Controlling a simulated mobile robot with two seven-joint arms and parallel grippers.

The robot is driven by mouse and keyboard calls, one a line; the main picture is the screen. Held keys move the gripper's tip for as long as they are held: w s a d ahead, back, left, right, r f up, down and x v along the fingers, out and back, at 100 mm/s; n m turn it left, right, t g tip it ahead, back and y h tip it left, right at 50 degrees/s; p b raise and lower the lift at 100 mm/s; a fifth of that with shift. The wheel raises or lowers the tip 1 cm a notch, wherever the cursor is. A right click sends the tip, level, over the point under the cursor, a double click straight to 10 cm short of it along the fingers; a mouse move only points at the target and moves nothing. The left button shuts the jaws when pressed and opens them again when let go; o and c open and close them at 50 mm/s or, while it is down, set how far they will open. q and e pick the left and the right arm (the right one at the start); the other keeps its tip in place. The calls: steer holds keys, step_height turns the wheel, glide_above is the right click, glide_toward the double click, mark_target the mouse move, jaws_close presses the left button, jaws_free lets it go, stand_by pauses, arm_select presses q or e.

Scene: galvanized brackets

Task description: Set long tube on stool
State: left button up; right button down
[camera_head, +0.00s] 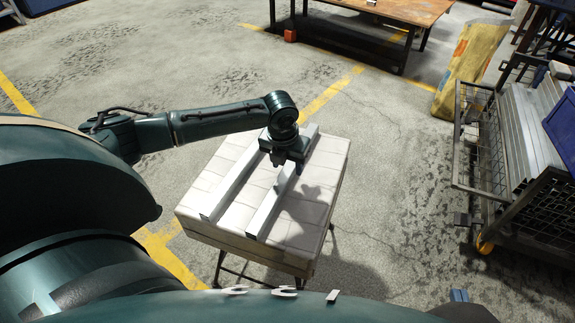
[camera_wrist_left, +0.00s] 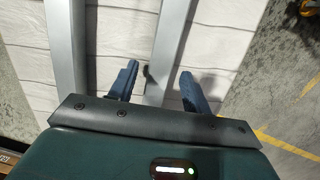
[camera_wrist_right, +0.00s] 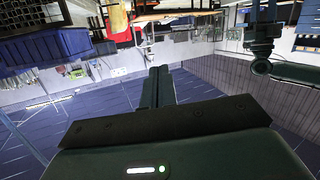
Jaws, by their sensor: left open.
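The stool (camera_head: 208,196) has a whitish square top and dark legs. Two long grey tubes lie across it, roughly parallel: a left tube (camera_head: 232,180) and a right tube (camera_head: 268,208). My left gripper (camera_head: 285,172) is over the right tube. In the left wrist view, the open fingers of my left gripper (camera_wrist_left: 158,88) stand one on each side of the right tube (camera_wrist_left: 168,48), with gaps showing. The left tube (camera_wrist_left: 64,50) lies outside the fingers there. My right gripper (camera_wrist_right: 159,85) shows with its fingers together and nothing between them.
A wire-sided cart (camera_head: 487,150) with metal lengths and a blue bin stands at the right. A brown-topped table (camera_head: 395,12) is at the back. A yellowish upright bag (camera_head: 470,65) stands near the cart. Open floor surrounds the stool.

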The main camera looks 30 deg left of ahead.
mark_target(285, 176)
arm_select(q)
step_height(285, 176, up, 10)
steer(key=s+p, duration=0.2)
steer(key=p, duration=0.1)
steer(key=s+d+f+n+h, duration=0.1)
steer(key=d+f, duration=0.1)
steer(key=d, duration=0.3)
steer(key=s+d+f+n+t+h, duration=0.1)
steer(key=s+d+f+n, duration=0.1)
steer(key=d, duration=0.2)
steer(key=s+d+f+n+h, duration=0.1)
steer(key=d+f+n+h, duration=0.1)
steer(key=d, duration=0.3)
steer(key=shift+s+d+f+t, duration=0.3)
steer(key=shift+f+t, duration=0.05)
steer(key=shift+t, duration=0.05)
steer(key=s+d+r+n+t+h, duration=0.4)
steer(key=s+d+n, duration=0.4)
steer(key=n, duration=0.5)
steer(key=s+a+r+n+t+y, duration=0.2)
steer(key=s+a+r+n+t, duration=0.1)
steer(key=n, duration=0.8)
steer(key=shift+s+a+n+t+y, duration=0.35)
steer(key=shift+a+t, duration=0.5)
steer(key=shift+t, duration=0.35)
arm_select(e)
steer(key=shift+s+d+r+m+g+h, duration=0.35)
steer(key=shift+s+r+m+g, duration=0.2)
steer(key=shift+g, duration=0.25)
